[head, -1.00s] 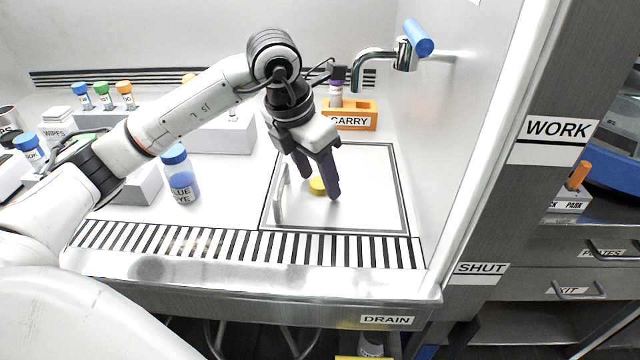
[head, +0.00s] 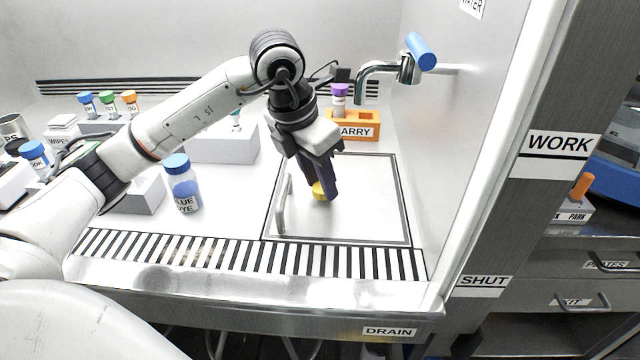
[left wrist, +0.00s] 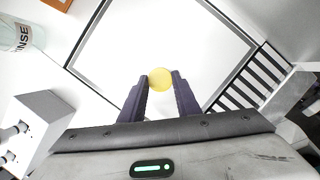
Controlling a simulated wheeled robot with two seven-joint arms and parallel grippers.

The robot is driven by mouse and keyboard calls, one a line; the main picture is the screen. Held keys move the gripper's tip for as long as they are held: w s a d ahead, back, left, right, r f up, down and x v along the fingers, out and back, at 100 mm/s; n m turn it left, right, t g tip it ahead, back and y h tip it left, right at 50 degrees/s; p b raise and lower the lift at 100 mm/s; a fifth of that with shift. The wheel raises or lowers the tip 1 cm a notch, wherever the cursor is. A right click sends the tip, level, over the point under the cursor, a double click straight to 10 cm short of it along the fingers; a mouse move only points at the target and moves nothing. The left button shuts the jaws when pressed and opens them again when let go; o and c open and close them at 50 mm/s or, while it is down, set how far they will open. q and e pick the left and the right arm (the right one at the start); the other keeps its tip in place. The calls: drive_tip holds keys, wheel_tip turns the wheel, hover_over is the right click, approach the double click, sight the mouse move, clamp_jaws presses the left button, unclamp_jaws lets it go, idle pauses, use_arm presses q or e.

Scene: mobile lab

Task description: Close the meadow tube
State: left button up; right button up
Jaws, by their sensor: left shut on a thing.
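A round yellow cap (head: 318,191) is at the fingertips of my left gripper (head: 327,190), low over the framed panel at the right of the bench. The left wrist view also shows the yellow cap (left wrist: 160,79) between the two dark fingertips (left wrist: 160,82), which are shut on it. No label reading meadow is legible, so I cannot tell which tube it is. A small tube with a teal mark (head: 236,121) stands at the grey block, partly behind my arm. A purple-capped tube (head: 340,98) stands in the orange CARRY rack (head: 365,118). My right gripper is not seen.
A blue-capped BLUE DYE bottle (head: 183,185) stands left of the panel (head: 375,215). A tap (head: 380,68) overhangs at the right wall. Several capped tubes stand at the back left. A striped drain grille (head: 200,247) runs along the front. The panel right of the gripper is clear.

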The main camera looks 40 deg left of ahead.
sight(320, 189)
use_arm(q)
wheel_tip(320, 189, up, 17)
drive_tip(key=p, duration=0.3)
drive_tip(key=shift+f, duration=0.2)
